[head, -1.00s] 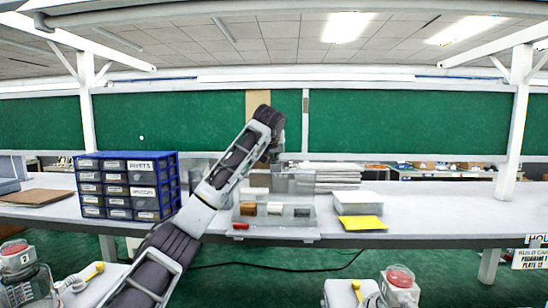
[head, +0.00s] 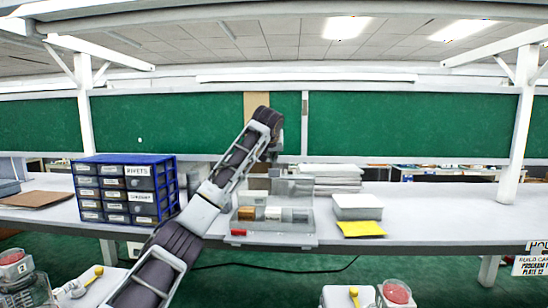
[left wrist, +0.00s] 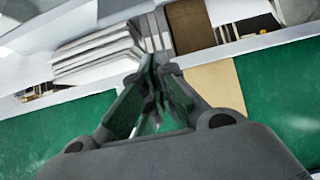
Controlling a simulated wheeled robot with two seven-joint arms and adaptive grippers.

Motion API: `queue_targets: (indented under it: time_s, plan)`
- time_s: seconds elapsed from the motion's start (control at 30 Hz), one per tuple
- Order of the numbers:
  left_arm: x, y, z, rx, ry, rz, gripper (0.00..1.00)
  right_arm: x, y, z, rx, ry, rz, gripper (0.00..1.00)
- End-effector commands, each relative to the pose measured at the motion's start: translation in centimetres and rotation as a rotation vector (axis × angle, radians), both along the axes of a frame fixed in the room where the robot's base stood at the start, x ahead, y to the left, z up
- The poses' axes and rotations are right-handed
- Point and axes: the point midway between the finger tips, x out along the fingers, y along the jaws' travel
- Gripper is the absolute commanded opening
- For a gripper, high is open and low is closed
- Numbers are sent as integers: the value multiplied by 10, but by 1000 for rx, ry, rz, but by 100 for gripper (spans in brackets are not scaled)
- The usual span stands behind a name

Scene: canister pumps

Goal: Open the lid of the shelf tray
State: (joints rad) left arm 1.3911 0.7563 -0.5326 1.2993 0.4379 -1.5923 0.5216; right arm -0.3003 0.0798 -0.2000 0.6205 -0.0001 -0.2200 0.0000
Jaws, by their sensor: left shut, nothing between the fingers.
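The shelf tray (head: 300,240) is a grey, see-through tray on the workbench, right of my left forearm in the head view. Brown, white and grey blocks show in it, and a small red piece lies at its front left. A grey translucent panel (head: 296,187) stands behind the blocks; I cannot tell whether it is the lid. My left arm reaches up over the bench, and its gripper (head: 274,152) is above and behind the tray, apart from it. In the left wrist view the fingers (left wrist: 155,62) are shut and empty. My right gripper is out of view.
A blue drawer cabinet (head: 125,188) stands left of my arm. White stacked sheets (head: 330,178) lie behind the tray. A white stack (head: 357,207) and a yellow pad (head: 362,229) are to its right. Canister pumps (head: 396,293) stand low in front. The bench farther right is clear.

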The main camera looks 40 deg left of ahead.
Motion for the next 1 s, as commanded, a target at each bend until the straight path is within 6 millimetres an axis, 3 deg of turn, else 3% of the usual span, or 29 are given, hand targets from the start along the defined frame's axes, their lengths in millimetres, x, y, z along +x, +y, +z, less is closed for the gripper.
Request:
queue_targets:
  time_s: [0.6, 1.0]
  plan:
    - [-54, -34, 42, 1, 2, 0, 0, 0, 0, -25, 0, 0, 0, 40]
    - [-61, -37, 48, 0, 3, 0, 0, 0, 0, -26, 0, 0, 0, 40]
